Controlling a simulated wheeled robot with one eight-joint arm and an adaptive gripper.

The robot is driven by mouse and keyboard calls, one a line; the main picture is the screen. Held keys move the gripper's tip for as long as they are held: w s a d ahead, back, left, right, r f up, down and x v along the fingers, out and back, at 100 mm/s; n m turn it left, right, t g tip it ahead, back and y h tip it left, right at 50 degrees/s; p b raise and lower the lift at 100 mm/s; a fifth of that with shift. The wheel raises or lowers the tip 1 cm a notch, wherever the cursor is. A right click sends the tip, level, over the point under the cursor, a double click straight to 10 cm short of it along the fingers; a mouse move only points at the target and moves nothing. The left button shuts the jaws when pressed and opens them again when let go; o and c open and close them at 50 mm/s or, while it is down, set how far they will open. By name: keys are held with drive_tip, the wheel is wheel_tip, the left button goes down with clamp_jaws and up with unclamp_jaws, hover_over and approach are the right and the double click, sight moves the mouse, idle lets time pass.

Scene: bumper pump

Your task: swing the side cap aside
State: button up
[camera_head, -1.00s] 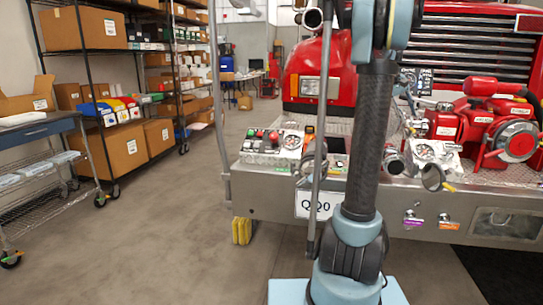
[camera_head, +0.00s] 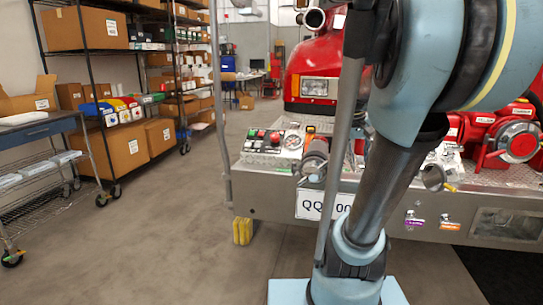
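The pump fittings sit on the front bumper (camera_head: 270,200) of a red fire truck. A round metal cap or ring (camera_head: 433,177) stands out from the bumper's front edge, just right of my arm. Another round metal fitting (camera_head: 312,168) sits at the bumper edge, left of my arm. I cannot tell which of these is the side cap, or whether either is swung open. My arm's links cover the middle of the bumper and the fittings behind them. My gripper is not in view.
A control panel with red knobs and a gauge (camera_head: 272,140) stands on the bumper's left. Red pump equipment (camera_head: 517,140) is at the right. Yellow blocks (camera_head: 242,231) are below the bumper's left end. Shelves with boxes (camera_head: 125,147) stand left; floor between is clear.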

drive_tip(key=s+a+f+y, duration=0.1)
drive_tip(key=s+a+f, duration=0.2)
drive_tip(key=s+f, duration=0.1)
drive_tip(key=s+a+f+y, duration=0.1)
drive_tip(key=s+a+f, duration=0.3)
drive_tip(key=s+f, duration=0.1)
drive_tip(key=s+a+f+n, duration=0.1)
drive_tip(key=s+a+f, duration=0.2)
drive_tip(key=s+f, duration=0.2)
drive_tip(key=shift+a+f+t+y, duration=0.15)
drive_tip(key=shift+a+f+y, duration=0.05)
drive_tip(key=shift+f, duration=0.25)
drive_tip(key=shift+a+f+t+y, duration=0.15)
drive_tip(key=shift+f+y, duration=0.05)
drive_tip(key=shift+f, duration=0.2)
drive_tip(key=shift+c, duration=1.4)
drive_tip(key=shift+f, duration=0.1)
clamp_jaws()
drive_tip(key=shift+s, duration=0.1)
